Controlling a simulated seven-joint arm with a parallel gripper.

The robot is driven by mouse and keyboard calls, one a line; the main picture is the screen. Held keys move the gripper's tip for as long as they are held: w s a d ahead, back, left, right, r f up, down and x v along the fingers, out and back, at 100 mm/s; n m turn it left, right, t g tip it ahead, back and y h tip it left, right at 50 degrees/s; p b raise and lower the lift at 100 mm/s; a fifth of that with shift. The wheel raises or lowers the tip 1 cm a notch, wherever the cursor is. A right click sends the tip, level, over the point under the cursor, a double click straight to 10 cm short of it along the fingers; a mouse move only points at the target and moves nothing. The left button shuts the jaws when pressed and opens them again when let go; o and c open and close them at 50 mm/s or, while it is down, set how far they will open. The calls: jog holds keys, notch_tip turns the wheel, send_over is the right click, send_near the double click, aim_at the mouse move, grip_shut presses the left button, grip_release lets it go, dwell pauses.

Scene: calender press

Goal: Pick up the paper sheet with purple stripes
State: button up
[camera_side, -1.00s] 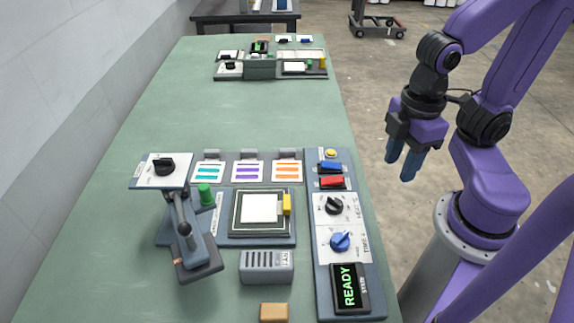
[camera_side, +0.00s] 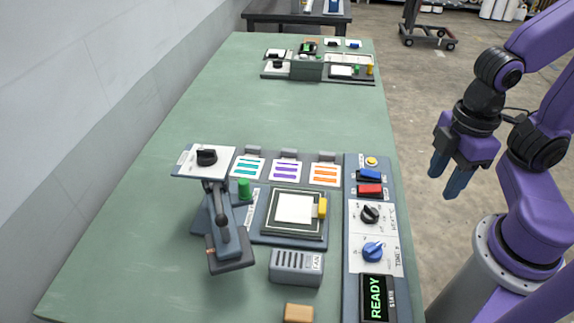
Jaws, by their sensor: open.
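The paper sheet with purple stripes (camera_side: 285,170) lies flat at the back of the press station, in the middle of a row of three. A sheet with teal stripes (camera_side: 247,167) is on its left and one with orange stripes (camera_side: 325,174) on its right. A small grey clip or tab stands at the back edge of each. My gripper (camera_side: 447,188) is open and empty, fingers pointing down, off the right side of the table and well apart from the sheets.
A press with a white top plate and black knob (camera_side: 206,157) stands left of a framed pad holding a white square (camera_side: 295,208). A control panel (camera_side: 352,259) with switches, dials and a READY display lies between the sheets and my gripper.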

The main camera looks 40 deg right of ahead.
jog(key=m, duration=0.4)
send_over(296, 150)
notch_tip(296, 150, down, 12)
jog(key=shift+s+r, duration=0.15)
jog(key=shift+a+f, duration=0.1)
jog(key=shift+f, duration=2.9)
grip_shut()
